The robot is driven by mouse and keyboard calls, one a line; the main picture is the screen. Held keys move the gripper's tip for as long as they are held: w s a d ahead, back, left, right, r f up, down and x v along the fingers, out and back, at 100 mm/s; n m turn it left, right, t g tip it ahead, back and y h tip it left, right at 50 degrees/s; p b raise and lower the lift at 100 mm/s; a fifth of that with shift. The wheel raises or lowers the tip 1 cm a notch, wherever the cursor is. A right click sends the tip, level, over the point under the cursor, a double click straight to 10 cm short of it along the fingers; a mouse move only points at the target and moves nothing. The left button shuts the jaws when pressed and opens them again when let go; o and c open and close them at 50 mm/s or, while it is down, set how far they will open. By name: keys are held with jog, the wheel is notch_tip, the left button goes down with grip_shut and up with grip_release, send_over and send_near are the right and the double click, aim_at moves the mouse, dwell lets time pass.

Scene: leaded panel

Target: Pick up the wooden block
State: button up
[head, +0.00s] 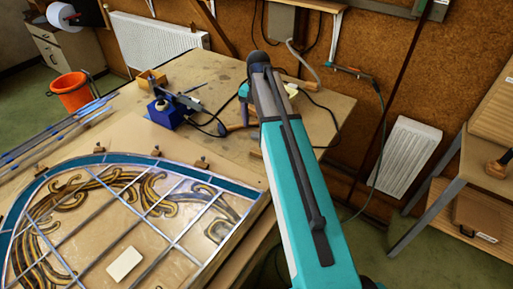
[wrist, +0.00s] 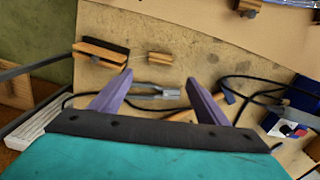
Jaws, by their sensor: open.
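A small wooden block (wrist: 160,58) lies on the worn bench top in the wrist view, just beyond my fingertips and roughly centred between them. My gripper (wrist: 159,77) is open and empty, its two purple fingers spread wide above the bench. In the head view a bit of wood that may be the same block (head: 254,153) shows at the left edge of my arm, which hides the rest.
A wooden piece with a black strip (wrist: 101,53) lies left of the block. Pliers (wrist: 155,91), a wooden-handled hammer (wrist: 200,108) and black cable lie close by. The leaded panel (head: 112,160) and a blue tool (head: 168,113) are to the left in the head view.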

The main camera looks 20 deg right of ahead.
jog(key=shift+d, duration=0.2)
jog(key=b, duration=0.5)
send_over(258, 150)
jog(key=shift+s+d+f, duration=0.1)
jog(key=shift+s+f, duration=0.05)
jog(key=shift+f, duration=4.15)
jog(key=shift+f+b, duration=2.05)
jog(key=shift+f, duration=0.55)
jog(key=shift+c, duration=0.2)
